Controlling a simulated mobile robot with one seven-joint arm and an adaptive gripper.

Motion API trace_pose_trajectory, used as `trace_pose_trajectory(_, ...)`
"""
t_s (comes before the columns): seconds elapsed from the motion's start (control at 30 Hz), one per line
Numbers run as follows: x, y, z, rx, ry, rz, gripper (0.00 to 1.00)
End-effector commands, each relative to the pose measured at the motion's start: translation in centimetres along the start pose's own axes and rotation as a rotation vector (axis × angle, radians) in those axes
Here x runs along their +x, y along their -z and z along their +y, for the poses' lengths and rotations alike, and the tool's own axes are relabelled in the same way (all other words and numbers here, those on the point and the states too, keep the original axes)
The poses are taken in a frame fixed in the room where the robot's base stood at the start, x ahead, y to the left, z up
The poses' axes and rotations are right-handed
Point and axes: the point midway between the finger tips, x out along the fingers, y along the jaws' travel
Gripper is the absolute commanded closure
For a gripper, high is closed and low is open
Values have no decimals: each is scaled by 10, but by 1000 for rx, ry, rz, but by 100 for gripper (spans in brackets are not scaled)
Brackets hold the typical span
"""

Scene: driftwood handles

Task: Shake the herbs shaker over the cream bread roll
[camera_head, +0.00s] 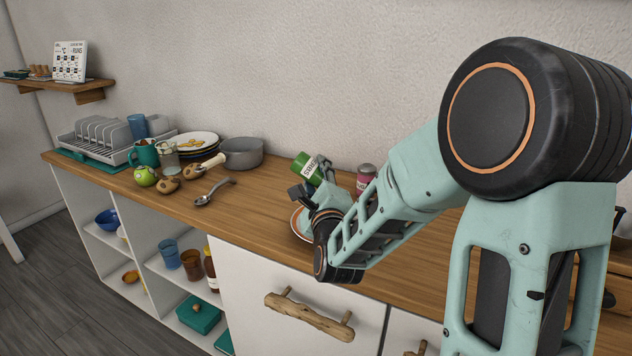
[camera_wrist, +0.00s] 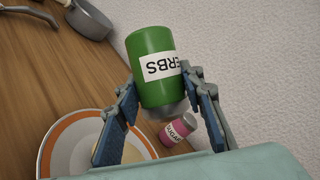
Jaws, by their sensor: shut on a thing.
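The green herbs shaker (camera_head: 306,168) is held above the counter, tilted. In the wrist view the shaker (camera_wrist: 151,65) sits between both fingers, its white label upside down and its grey end toward the bottom of the picture. My gripper (camera_wrist: 158,84) is shut on it. In the head view my gripper (camera_head: 307,190) is partly hidden by my own arm. An orange-rimmed plate (camera_wrist: 50,140) lies below and to the left of the shaker; my arm and gripper hide part of it.
A pink shaker (camera_head: 366,178) stands close behind my gripper; it also shows in the wrist view (camera_wrist: 179,130). A grey pan (camera_head: 243,153), a spoon (camera_head: 212,193), a green apple (camera_head: 146,176) and a dish rack (camera_head: 100,138) are to the left. The counter's front middle is clear.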

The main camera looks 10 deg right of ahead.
Motion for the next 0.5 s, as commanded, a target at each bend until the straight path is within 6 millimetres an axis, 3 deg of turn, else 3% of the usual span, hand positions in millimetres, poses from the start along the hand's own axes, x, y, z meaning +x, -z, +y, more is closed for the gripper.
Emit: trace_pose_trajectory(0.5, 1, -5, -9, 2, 5, -2, 91)
